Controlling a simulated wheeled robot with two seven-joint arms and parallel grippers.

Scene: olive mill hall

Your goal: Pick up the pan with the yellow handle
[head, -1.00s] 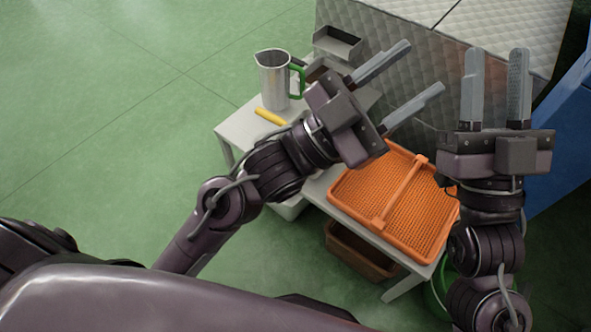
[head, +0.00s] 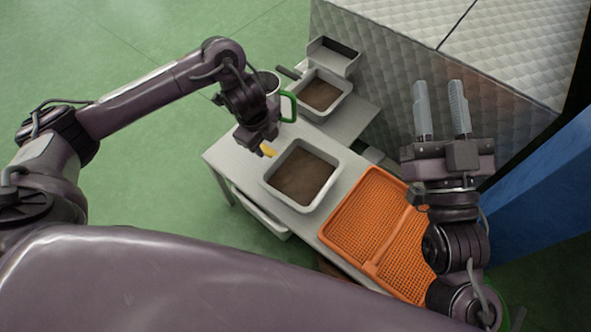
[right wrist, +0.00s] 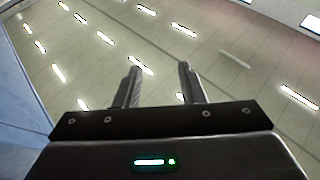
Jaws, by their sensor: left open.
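The pan with the yellow handle is a light grey rectangular pan (head: 284,198) with a brown bottom or contents. It rests on the pale table, and its short yellow handle (head: 268,151) sticks out toward the left back. My left gripper (head: 260,143) is open and points down at the handle, covering part of it. I cannot tell whether the handle lies between the fingers. My right gripper (head: 442,105) is open and empty, raised right of the table. It also shows open in the right wrist view (right wrist: 158,85).
A second grey pan (head: 341,108) with a dark handle stands behind, near a grey bin (head: 333,56). A metal jug with a green handle (head: 290,106) is partly hidden by my left arm. An orange crate (head: 345,215) lies at right. A quilted block (head: 380,50) stands behind.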

